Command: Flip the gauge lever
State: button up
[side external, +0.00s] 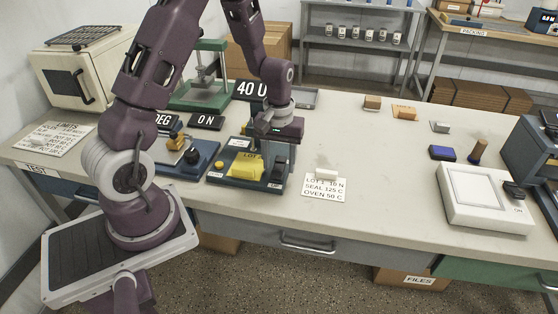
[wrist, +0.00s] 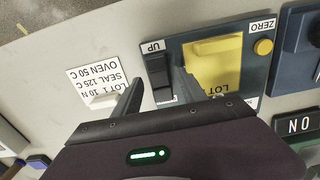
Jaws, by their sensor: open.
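The gauge (side external: 226,178) is a dark blue base with a yellow piece marked LOT (side external: 247,168) on it. It also shows in the wrist view (wrist: 254,78). The black gauge lever (wrist: 157,66) sits beside the yellow piece, near a label reading UP; in the side view the lever (side external: 278,172) is at the base's right end. My gripper (wrist: 160,80) is open and empty, with one finger on each side of the lever in the wrist view. In the side view my gripper (side external: 277,137) is over the gauge's right part. I cannot tell whether the fingers touch the lever.
A yellow button (wrist: 263,47) marked ZERO is on the gauge. A white card (side external: 324,187) with a small pale block lies to the right. Another blue device (side external: 199,158) stands close on the left. A 40 U display (side external: 252,89) is behind.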

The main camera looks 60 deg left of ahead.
aim_at(278, 168)
grip_shut()
jog(key=shift+s+d+t+y, duration=0.1)
jog(key=shift+t+y, duration=0.3)
grip_release()
jog(key=r, duration=0.7)
jog(key=shift+s+d, duration=0.25)
